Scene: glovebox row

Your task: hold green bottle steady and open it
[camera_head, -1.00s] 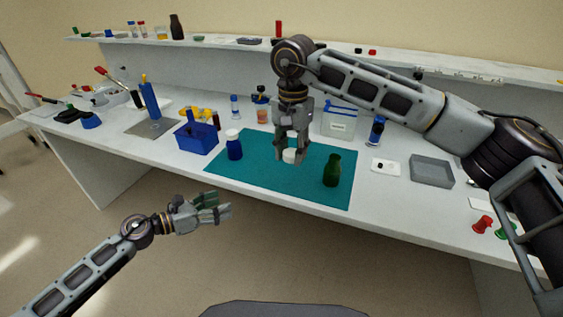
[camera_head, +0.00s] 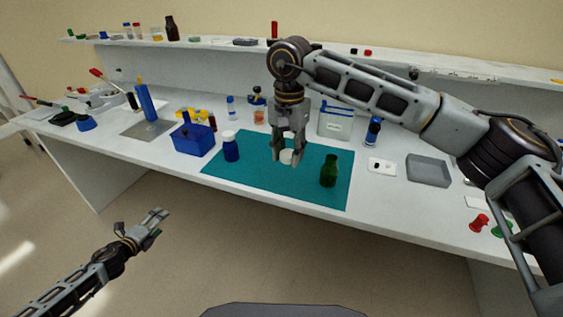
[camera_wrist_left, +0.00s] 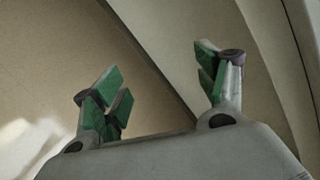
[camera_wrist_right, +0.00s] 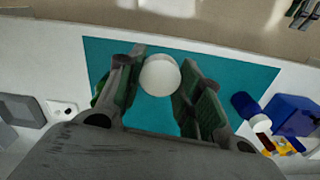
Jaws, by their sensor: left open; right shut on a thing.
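The green bottle (camera_head: 329,172) stands upright on the teal mat (camera_head: 262,177) in the head view, and no cap shows on its neck. My right gripper (camera_head: 287,161) is left of it, pointing down, shut on a white cap (camera_head: 286,156). The cap sits between the fingertips in the right wrist view (camera_wrist_right: 160,75). Whether it touches the mat is hard to tell. A sliver of the green bottle (camera_wrist_right: 98,92) shows behind a finger there. My left gripper (camera_head: 159,219) is open and empty, off the bench's front edge; its spread fingers show in the left wrist view (camera_wrist_left: 163,82).
A blue bottle with a white cap (camera_head: 231,149) stands at the mat's left edge, beside a blue bin (camera_head: 194,141). A white card (camera_head: 381,166) and a grey tray (camera_head: 428,171) lie right of the mat. The mat's front middle is clear.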

